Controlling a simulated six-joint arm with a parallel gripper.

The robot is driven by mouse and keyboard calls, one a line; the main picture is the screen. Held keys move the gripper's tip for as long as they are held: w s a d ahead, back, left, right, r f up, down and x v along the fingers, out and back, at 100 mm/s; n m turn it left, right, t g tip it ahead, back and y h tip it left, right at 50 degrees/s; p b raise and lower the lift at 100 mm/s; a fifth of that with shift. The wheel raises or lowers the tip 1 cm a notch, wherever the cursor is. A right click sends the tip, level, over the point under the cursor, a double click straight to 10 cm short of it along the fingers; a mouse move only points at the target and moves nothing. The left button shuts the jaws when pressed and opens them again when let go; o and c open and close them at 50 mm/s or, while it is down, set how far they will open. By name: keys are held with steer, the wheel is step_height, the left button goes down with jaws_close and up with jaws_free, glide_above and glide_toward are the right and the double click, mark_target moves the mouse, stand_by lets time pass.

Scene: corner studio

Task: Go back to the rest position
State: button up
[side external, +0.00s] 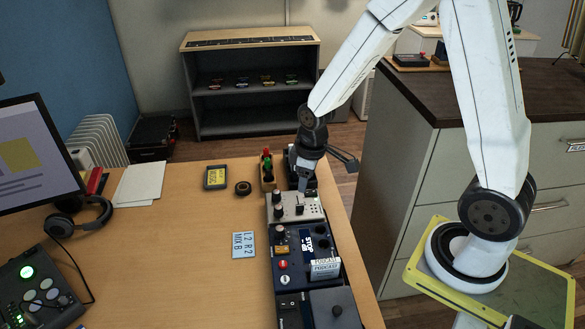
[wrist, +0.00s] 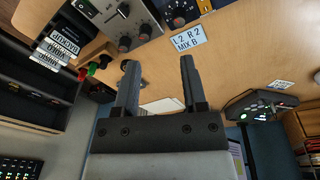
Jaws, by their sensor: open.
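My gripper (side external: 305,180) hangs at the end of my white arm, over the far end of the row of audio devices on the wooden desk (side external: 205,285). In the wrist view this unit (wrist: 105,15) lies to the left of the fingers.
A dark blue panel (side external: 305,250) continues the device row. A blue "L2 R2 MIX B" card (side external: 244,245) lies beside it. A small rack with red and green pieces (side external: 267,168) stands near my gripper. Headphones (side external: 75,218) and a monitor (side external: 32,155) are left; a drawer cabinet (side external: 480,150) is right.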

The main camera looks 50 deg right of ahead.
steer(key=s+a+r+m+t, duration=0.1)
steer(key=s+a+r+m, duration=0.3)
steer(key=s, duration=0.4)
steer(key=shift+r, duration=0.2)
stand_by(1.8)
